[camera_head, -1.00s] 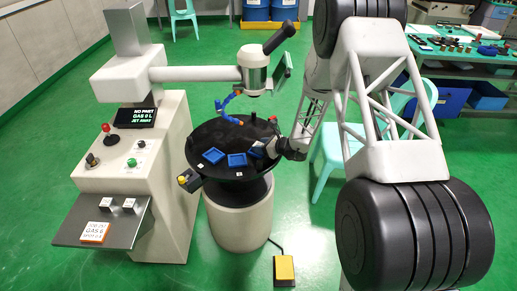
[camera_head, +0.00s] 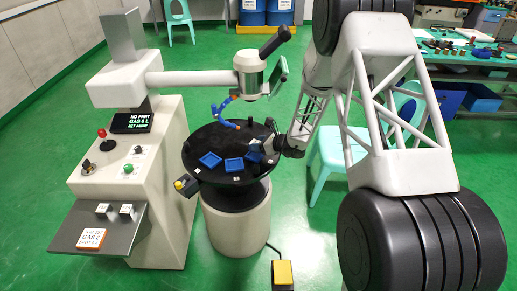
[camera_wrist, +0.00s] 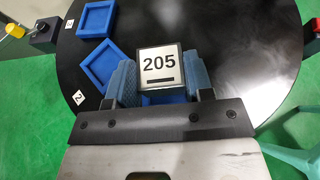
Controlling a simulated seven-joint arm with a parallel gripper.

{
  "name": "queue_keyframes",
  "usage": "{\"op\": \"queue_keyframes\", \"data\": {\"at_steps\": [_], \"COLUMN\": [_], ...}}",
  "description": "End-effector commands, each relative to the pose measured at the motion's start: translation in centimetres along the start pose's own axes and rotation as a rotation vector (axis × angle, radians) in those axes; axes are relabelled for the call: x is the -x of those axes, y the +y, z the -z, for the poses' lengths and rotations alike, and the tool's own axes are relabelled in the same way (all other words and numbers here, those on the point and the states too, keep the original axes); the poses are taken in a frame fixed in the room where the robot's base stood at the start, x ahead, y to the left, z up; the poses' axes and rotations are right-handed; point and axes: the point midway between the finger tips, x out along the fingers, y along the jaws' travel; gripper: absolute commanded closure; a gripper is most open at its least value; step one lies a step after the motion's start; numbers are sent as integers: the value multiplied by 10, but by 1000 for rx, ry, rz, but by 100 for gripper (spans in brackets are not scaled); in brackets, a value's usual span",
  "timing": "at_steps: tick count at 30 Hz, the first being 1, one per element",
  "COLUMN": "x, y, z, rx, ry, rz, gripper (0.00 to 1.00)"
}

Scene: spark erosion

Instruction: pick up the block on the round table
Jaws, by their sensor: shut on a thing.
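The block (camera_wrist: 161,65) shows in the wrist view as a square with a light face, a dark edge and the number 205. My gripper (camera_wrist: 160,73) has its blue pads closed on the block's left and right sides. A blue tray (camera_wrist: 162,99) shows in part below the block, mostly hidden by the block and gripper. In the head view my gripper (camera_head: 266,146) is over the right side of the black round table (camera_head: 215,139). The block is too small to make out clearly there. Whether it clears the tray is hard to tell.
Two more blue square trays, one farther left (camera_head: 210,160) and one in the middle (camera_head: 234,165), lie on the table by numbered tags. A blue jointed hose (camera_head: 222,108) and a machine head (camera_head: 251,70) hang above. A yellow-topped control box (camera_head: 186,185) sits at the left edge.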

Motion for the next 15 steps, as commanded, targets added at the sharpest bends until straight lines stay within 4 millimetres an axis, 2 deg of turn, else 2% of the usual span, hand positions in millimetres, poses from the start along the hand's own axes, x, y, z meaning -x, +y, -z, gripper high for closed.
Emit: {"op": "queue_keyframes", "data": {"at_steps": [15], "x": [55], "y": [63], "z": [15], "rx": [-1], "ry": [0], "rz": [1], "gripper": [95]}}
